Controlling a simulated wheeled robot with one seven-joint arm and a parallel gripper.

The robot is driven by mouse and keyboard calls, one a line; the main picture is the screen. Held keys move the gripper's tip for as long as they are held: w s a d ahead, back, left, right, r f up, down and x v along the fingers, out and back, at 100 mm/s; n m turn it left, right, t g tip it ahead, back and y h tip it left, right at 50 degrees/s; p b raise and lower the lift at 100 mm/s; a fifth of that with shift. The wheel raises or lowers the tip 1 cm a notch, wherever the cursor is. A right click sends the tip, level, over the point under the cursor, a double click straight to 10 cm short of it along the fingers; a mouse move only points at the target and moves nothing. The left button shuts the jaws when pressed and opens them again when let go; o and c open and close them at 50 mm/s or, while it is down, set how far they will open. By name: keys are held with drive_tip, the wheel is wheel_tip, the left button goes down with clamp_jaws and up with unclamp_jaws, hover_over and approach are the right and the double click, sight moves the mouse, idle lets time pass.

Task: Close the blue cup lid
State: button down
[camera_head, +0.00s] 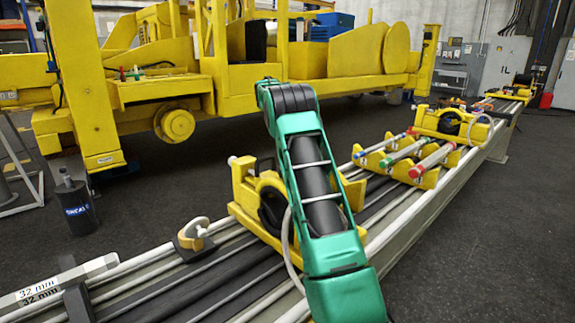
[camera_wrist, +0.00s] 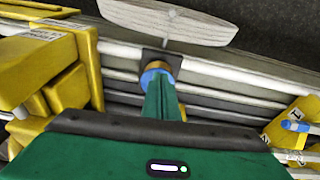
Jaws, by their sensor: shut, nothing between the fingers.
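In the wrist view a small round part with a blue rim and a yellow-brown side (camera_wrist: 152,76) sits by a dark square plate (camera_wrist: 172,61) on the rails. I take it for the blue cup, but its lid cannot be told apart. My gripper (camera_wrist: 160,90) is a narrow green shape pointing at it, with the fingers shut and empty. The tip overlaps the round part in the picture, so I cannot tell whether they touch. In the head view my green arm folds over the rails and hides the gripper; I cannot make out the blue cup there.
Yellow blocks stand on both sides in the wrist view, at left (camera_wrist: 60,60) and right (camera_wrist: 291,128). A pale rounded plate (camera_wrist: 180,22) lies beyond the cup.

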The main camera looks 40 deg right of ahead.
wheel_tip(320, 180, up, 11)
drive_tip(key=w, duration=0.2)
drive_tip(key=shift+d, duration=0.15)
idle(0.3)
drive_tip(key=shift+f, duration=0.15)
